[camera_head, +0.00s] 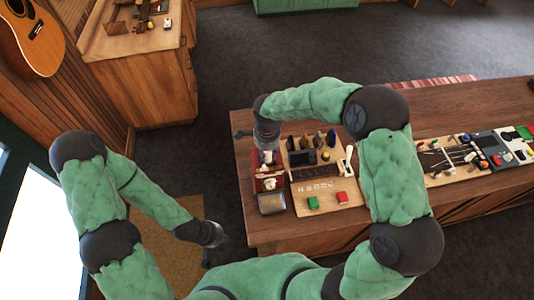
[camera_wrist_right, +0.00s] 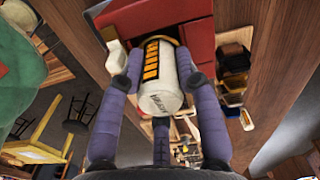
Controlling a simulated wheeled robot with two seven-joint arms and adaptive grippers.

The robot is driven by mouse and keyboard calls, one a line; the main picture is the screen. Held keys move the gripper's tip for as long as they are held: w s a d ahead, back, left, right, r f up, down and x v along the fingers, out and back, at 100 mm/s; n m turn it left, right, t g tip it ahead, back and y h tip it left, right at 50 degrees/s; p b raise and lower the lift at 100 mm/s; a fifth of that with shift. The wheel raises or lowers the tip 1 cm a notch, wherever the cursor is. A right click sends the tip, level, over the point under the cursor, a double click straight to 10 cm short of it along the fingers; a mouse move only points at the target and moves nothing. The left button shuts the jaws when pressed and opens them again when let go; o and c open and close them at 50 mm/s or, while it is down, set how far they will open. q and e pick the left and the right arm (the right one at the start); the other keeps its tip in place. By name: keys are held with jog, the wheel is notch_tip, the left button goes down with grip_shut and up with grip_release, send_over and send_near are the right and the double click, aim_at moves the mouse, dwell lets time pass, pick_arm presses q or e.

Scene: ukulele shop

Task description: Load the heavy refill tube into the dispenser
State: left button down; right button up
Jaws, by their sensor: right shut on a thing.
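The refill tube (camera_wrist_right: 162,88), white with an orange-patterned label, sits between the fingers of my right gripper (camera_wrist_right: 163,68) in the right wrist view. The gripper is shut on it. The far end of the tube meets or overlaps the red dispenser (camera_wrist_right: 198,32); I cannot tell how far it is inside. In the head view, my right gripper (camera_head: 267,143) is over the left end of the table, above the red dispenser (camera_head: 258,184), and its hand hides part of it. My left gripper (camera_head: 207,243) hangs low, off the table; its fingers are too small to read.
More tools and a device (camera_head: 490,148) fill the table's right side. The wooden table (camera_head: 285,231) is bare along its near edge.

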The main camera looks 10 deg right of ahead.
jog(key=shift+f+b, duration=0.5)
dwell(0.5)
jog(key=o, duration=0.9)
jog(key=shift+c, duration=0.2)
jog(key=shift+r+p, duration=2.5)
jog(key=shift+r, duration=3)
